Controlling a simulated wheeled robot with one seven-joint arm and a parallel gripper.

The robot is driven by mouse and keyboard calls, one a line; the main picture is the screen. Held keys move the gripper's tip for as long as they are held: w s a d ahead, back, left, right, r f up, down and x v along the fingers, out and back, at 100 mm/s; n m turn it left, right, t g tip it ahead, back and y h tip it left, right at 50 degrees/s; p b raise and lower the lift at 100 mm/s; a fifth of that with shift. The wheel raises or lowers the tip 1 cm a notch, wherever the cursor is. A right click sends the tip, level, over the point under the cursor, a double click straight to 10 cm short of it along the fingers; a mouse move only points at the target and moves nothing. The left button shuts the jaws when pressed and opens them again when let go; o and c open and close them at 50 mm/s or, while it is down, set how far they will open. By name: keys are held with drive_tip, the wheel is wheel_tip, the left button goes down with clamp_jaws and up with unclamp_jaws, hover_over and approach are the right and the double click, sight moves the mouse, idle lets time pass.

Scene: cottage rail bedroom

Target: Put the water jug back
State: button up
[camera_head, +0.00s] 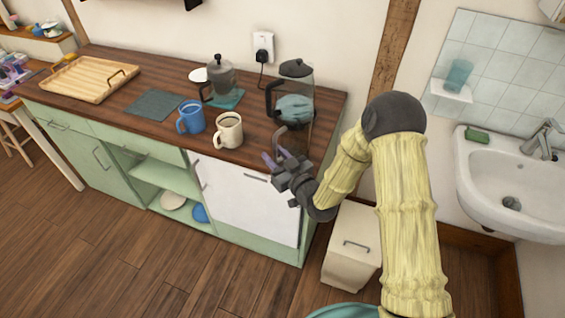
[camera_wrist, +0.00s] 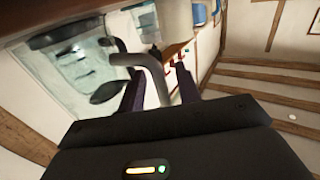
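A clear glass jug (camera_head: 306,84) with a black lid and black handle stands upright near the right end of the wooden counter. Pale bluish contents show inside it. My gripper (camera_head: 275,160) is just in front of the counter's front edge, below the jug. A grey curved handle (camera_head: 279,133) rises just beyond my fingertips. In the wrist view the grey handle (camera_wrist: 151,68) passes between my two spread fingers, with gaps beside it. I cannot tell which vessel it belongs to. A large clear glass shape (camera_wrist: 72,58) fills the upper left there.
A cream mug (camera_head: 229,131), a blue mug (camera_head: 190,118) and a coffee press (camera_head: 220,80) stand left of the jug. A dark mat (camera_head: 153,104) and wooden tray (camera_head: 88,78) lie farther left. A small bin (camera_head: 351,250) and sink (camera_head: 510,190) are at right.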

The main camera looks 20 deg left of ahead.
drive_tip(key=b+v, duration=0.2)
drive_tip(key=v, duration=1)
idle(0.5)
drive_tip(key=w+d+m+g+h, duration=0.2)
drive_tip(key=d+m+g+h, duration=0.15)
drive_tip(key=d+h, duration=1)
drive_tip(key=s+d+r+m+g, duration=0.2)
drive_tip(key=s+d+m, duration=0.1)
drive_tip(key=s+d, duration=0.3)
drive_tip(key=s+d+r+m+g, duration=0.2)
drive_tip(key=s+d+m+g, duration=0.1)
drive_tip(key=s+d+m, duration=0.1)
drive_tip(key=s+d, duration=0.1)
drive_tip(key=s, duration=0.1)
drive_tip(key=shift+s+d+h, duration=0.35)
drive_tip(key=shift+d, duration=0.05)
